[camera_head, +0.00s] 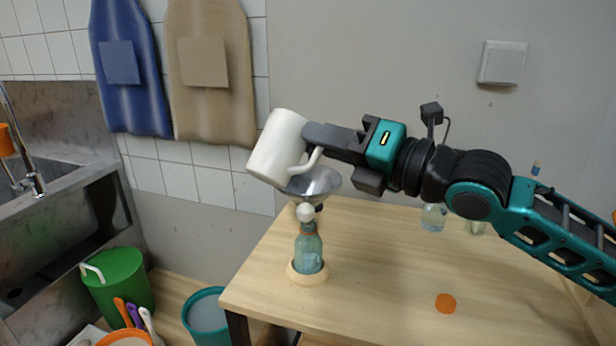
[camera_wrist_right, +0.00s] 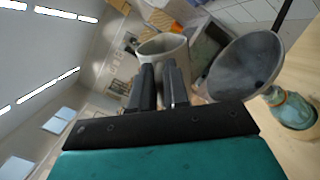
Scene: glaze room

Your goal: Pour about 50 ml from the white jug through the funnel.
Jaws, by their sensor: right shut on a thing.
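The white jug (camera_head: 277,147) is held tilted above the metal funnel (camera_head: 314,184), its lower end toward the funnel's left side. My right gripper (camera_head: 312,140) is shut on the jug; in the right wrist view the jug (camera_wrist_right: 163,47) shows beyond the two fingers (camera_wrist_right: 160,85). The funnel (camera_wrist_right: 246,66) sits over a glass bottle (camera_head: 309,250), which stands upright in a round wooden ring (camera_head: 306,277) on the table. I cannot make out a stream of liquid. My left gripper is not in view.
The wooden table (camera_head: 380,270) is mostly clear, with an orange disc (camera_head: 445,303) at the front and glass vessels (camera_head: 433,218) behind my right arm. A green bucket (camera_head: 117,285), a teal bucket (camera_head: 207,315) and a sink (camera_head: 60,190) are at the left.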

